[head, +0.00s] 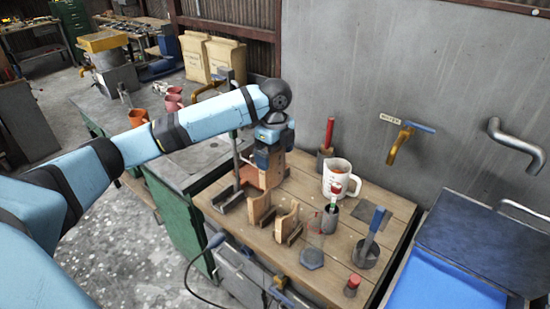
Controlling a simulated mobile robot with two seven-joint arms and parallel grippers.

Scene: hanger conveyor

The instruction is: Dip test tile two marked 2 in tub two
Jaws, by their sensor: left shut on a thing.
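My left gripper (268,157) is at the end of the light blue arm, low over the back left of the wooden bench. It is shut on a flat orange-brown piece (263,177) that looks like a test tile; its mark cannot be read. Two similar tan tiles, one at the left (258,207) and one nearer the front (287,222), stand upright in small dark holders on the bench. No numbers are legible on them. I cannot make out which container is tub two. My right gripper is not in view.
A metal stand (237,165) rises close to the gripper. A white jug (340,178), a grey pot with a blue-handled tool (366,252) and a red-handled tool (328,134) crowd the bench (330,262).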

